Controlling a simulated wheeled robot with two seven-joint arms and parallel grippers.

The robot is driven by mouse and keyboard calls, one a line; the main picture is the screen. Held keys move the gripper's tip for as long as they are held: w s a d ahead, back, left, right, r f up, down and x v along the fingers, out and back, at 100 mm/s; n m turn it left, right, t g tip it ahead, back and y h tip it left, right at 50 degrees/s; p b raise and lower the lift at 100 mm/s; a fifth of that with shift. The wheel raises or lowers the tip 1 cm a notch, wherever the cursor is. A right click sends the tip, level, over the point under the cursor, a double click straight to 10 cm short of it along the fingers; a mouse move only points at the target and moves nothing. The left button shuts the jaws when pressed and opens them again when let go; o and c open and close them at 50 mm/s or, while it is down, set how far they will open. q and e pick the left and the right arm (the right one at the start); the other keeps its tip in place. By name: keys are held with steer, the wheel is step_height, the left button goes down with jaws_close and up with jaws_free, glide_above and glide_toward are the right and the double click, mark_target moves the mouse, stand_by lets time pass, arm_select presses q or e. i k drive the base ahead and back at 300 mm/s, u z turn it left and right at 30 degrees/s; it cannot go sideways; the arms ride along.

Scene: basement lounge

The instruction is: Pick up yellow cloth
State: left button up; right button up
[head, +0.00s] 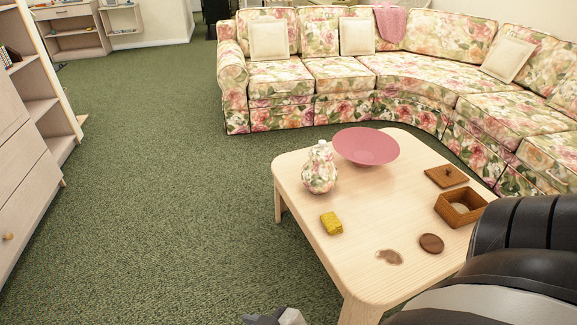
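The yellow cloth (331,223) lies as a small folded bundle on the light wooden coffee table (345,265), near its left edge. A dark arm of mine fills the lower right corner, in front of the table's right side. A small grey and black piece (274,318), apparently the end of a gripper of mine, shows at the bottom edge, below and left of the cloth and well apart from it. It is mostly cut off; I cannot tell whether it is open or shut. No other gripper is in view.
A floral sofa (340,75) stands behind. Green carpet at left is clear.

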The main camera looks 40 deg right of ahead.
mark_target(330, 221)
steer(key=i, duration=1.1)
steer(key=z, duration=3.35)
steer(key=i, duration=0.5)
steer(key=u, duration=0.1)
